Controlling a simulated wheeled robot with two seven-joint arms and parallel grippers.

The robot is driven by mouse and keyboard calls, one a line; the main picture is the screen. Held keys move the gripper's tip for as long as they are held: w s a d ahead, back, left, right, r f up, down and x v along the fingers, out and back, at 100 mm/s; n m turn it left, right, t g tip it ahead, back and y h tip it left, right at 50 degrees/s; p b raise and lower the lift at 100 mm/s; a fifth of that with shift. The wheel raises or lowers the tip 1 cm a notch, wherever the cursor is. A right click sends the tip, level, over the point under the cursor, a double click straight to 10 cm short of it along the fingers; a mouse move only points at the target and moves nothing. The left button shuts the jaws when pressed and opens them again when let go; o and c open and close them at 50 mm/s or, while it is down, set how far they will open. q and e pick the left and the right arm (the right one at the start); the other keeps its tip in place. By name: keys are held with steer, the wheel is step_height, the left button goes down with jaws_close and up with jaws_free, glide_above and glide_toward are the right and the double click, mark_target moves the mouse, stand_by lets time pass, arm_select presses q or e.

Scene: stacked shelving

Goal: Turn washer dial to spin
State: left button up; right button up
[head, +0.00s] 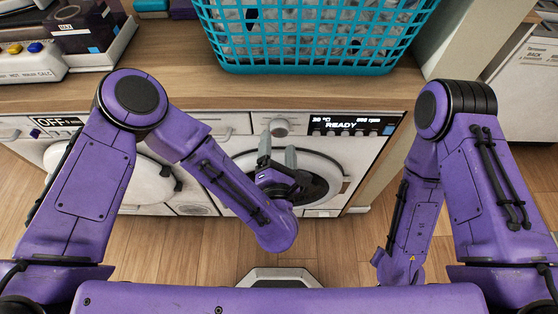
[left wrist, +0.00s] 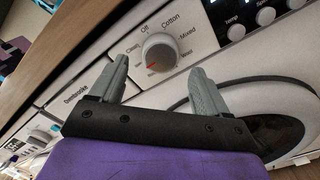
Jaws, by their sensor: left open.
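The washer dial (head: 279,127) is a round grey knob on the white front panel of the right-hand washer (head: 225,133), below the wooden counter. In the left wrist view the dial (left wrist: 159,52) has a red pointer mark toward its lower left, with labels such as Off, Cotton and Mixed around it. The washer display (head: 352,125) reads READY. My left gripper (head: 277,157) is open, just in front of and below the dial. In the left wrist view its two grey fingers (left wrist: 158,88) stand apart on either side of the dial's lower part, and I see no contact. My right gripper is not visible.
A turquoise basket (head: 310,35) stands on the counter (head: 170,75) above the washer. A second appliance (head: 35,130) with a display reading OFF is at the left. A drawer front (head: 225,125) lies left of the dial. Wooden floor (head: 330,245) is clear in front.

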arm_select(q)
steer(key=s+b, duration=0.1)
steer(key=s, duration=0.6)
steer(key=shift+s, duration=0.15)
